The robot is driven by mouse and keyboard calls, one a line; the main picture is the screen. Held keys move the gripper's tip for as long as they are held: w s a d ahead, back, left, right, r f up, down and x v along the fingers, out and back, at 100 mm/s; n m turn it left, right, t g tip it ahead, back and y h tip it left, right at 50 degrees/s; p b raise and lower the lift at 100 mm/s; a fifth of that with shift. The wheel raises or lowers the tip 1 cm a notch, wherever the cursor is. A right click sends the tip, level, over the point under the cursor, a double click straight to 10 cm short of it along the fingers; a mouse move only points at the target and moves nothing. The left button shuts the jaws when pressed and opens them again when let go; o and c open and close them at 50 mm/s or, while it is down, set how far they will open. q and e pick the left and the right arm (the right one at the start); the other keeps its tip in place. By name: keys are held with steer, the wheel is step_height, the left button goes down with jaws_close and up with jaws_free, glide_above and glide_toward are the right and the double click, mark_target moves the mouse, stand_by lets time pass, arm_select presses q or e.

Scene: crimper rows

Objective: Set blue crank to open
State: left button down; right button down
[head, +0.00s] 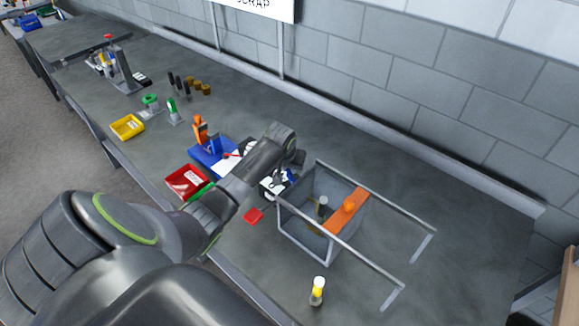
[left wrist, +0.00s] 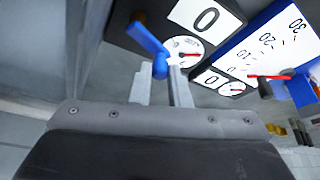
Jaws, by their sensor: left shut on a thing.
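The blue crank (left wrist: 149,41) shows in the left wrist view as a blue arm with a rounded knob at its lower end, in front of a dark panel. My left gripper (left wrist: 160,80) is shut on the crank at its knob. In the head view my left gripper (head: 278,177) reaches down at the dark box with white labels (head: 268,191), and the crank is largely hidden there. Beside the crank are a white plate marked 0 (left wrist: 206,16) and a round dial (left wrist: 188,50) with a red needle. My right gripper is not in view.
A clear-sided frame with an orange bar (head: 347,212) stands right of the box. A yellow-topped bottle (head: 317,291) stands in front.

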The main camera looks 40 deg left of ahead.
arm_select(q)
steer(key=shift+r, duration=0.1)
steer(key=c, duration=1.6)
jaws_free()
steer(key=shift+c, duration=0.2)
steer(key=b+v, duration=0.3)
steer(key=v, duration=1.4)
steer(key=shift+r, duration=0.15)
